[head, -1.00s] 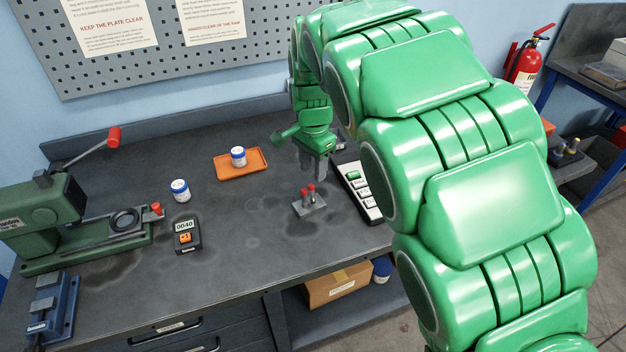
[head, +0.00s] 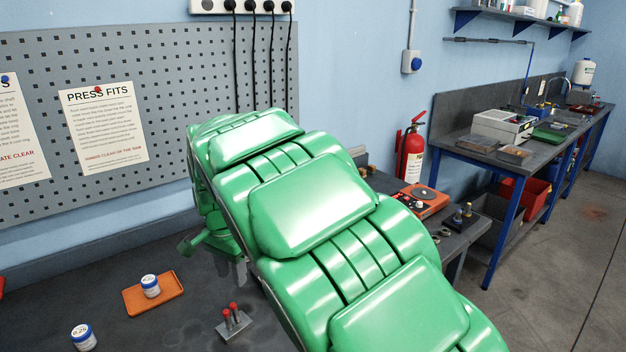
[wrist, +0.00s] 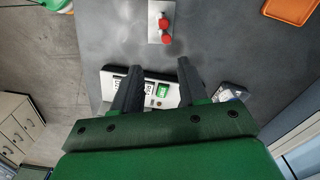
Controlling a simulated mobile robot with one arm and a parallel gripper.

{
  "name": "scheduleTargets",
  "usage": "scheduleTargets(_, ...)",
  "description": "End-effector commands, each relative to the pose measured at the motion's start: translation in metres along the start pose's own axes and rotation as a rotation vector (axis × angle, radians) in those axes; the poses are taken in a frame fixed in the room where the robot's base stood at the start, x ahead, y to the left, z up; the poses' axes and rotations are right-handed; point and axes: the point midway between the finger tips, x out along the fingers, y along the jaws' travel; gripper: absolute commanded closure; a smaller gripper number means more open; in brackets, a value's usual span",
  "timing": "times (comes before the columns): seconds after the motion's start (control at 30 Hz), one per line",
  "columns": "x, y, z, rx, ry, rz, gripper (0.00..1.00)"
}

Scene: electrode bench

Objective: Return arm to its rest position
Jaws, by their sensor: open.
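My green arm (head: 315,205) reaches across the head view over the dark bench. My gripper (head: 233,276) hangs above the bench, mostly hidden behind my arm there. In the wrist view my gripper (wrist: 155,72) shows two dark fingers spread apart with nothing held between them. A white labelled unit with a green patch (wrist: 162,90) lies below and between the fingers, partly hidden by them. A grey metal block with red-topped pins (wrist: 160,22) stands just beyond the fingertips; it also shows in the head view (head: 233,325).
An orange tray (head: 133,306) bears a white jar (head: 150,286). Another jar (head: 83,337) stands at the lower left. A pegboard (head: 110,180) backs the bench. A fire extinguisher (head: 411,150) hangs beyond my arm; a second bench (head: 545,155) stands at the right.

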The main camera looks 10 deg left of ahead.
Motion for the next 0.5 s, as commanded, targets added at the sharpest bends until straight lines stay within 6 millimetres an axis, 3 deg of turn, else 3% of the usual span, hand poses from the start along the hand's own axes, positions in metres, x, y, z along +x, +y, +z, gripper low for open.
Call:
scheduleTargets(0.17, -0.018, 0.033, -0.018, -0.003, 0.005, -0.019, 0.58)
scheduleTargets(0.5, -0.059, 0.12, -0.043, -0.04, 0.018, -0.073, 0.58)
